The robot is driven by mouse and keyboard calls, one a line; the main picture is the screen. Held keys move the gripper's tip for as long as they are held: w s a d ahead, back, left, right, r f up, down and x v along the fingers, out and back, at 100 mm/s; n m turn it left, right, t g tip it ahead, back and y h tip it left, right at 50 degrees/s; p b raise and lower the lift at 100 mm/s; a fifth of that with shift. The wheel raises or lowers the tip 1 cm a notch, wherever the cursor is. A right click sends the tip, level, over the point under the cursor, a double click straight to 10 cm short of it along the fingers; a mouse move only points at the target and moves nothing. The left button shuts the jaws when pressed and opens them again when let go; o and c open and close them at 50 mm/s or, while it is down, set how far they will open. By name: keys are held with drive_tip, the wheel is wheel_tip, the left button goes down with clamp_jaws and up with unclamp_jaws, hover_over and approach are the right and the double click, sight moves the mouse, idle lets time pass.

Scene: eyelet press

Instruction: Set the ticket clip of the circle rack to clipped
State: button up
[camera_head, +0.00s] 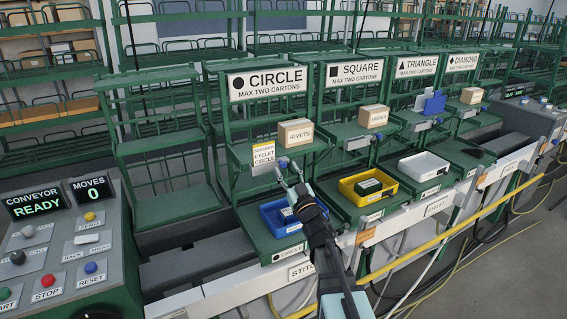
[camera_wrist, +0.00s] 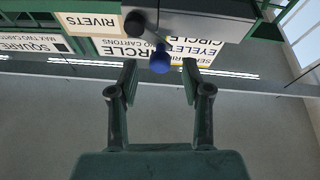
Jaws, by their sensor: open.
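The circle rack (camera_head: 232,175) is a green frame under a sign with a black circle. Its ticket clip (camera_head: 262,168) is a grey block with a blue-knobbed lever (camera_head: 283,163) at the shelf's front left. A white and yellow "EYELET CIRCLE" ticket (camera_head: 263,153) stands at the block. My gripper (camera_head: 289,178) is open just in front of the clip. In the wrist view, which is upside down, the blue knob (camera_wrist: 160,60) shows between the fingertips of my gripper (camera_wrist: 159,68), with no visible contact. I cannot tell the clip's setting.
A rivets carton (camera_head: 295,133) sits on the circle rack's shelf, right of the clip. A blue bin (camera_head: 281,218) stands below my gripper. The square rack's yellow bin (camera_head: 367,188) is to the right. A control console (camera_head: 65,245) is at the left.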

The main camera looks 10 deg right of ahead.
sight(284, 166)
drive_tip(key=shift+x, duration=1.5)
clamp_jaws()
drive_tip(key=shift+f+n+y+b, duration=0.3)
drive_tip(key=shift+n+y+b, duration=0.1)
drive_tip(key=shift+n, duration=0.4)
drive_tip(key=shift+s+a+n+g+y, duration=0.15)
drive_tip(key=shift+n+g+y, duration=0.15)
drive_tip(key=shift+n+y, duration=0.35)
unclamp_jaws()
